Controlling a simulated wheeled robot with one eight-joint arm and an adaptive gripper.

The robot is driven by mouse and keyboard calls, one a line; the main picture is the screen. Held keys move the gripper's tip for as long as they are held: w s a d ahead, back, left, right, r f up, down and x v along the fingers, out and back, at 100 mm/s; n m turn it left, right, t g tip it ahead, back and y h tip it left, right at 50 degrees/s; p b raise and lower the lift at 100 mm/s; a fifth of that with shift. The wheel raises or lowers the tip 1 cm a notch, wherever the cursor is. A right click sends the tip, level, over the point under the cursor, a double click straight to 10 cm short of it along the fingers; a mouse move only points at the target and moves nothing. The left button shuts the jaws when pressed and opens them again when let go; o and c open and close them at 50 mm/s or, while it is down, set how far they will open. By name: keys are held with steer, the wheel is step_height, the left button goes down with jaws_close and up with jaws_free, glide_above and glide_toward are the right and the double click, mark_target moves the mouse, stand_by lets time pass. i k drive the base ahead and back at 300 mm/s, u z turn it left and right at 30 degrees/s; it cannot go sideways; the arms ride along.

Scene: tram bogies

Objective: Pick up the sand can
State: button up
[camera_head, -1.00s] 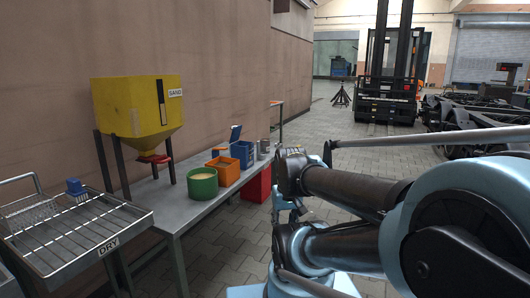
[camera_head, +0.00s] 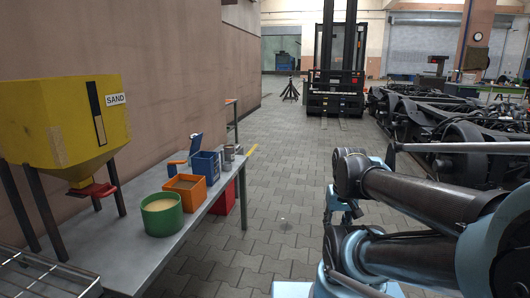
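Small grey cans (camera_head: 229,154) stand at the far end of the grey bench (camera_head: 130,246), beyond the blue box. They are small in the picture, and I cannot tell whether one is the sand can. A round green tub (camera_head: 161,219) with a pale sand-like fill stands nearer on the bench. A yellow hopper (camera_head: 30,125) labelled SAND stands on dark legs at the left, with a red part under its outlet. My folded dark and light-blue arm fills the right side, apart from the bench. My gripper cannot be made out.
An orange box (camera_head: 187,196) and a blue box (camera_head: 207,166) stand between the tub and cans. A red box (camera_head: 222,201) is under the bench. A wire drying rack (camera_head: 38,277) is at lower left. Paved floor is clear toward the forklift (camera_head: 337,85); bogies (camera_head: 445,120) line the right.

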mark_target(230, 151)
steer(key=z, duration=0.05)
steer(key=i, duration=0.9)
steer(key=u, duration=0.4)
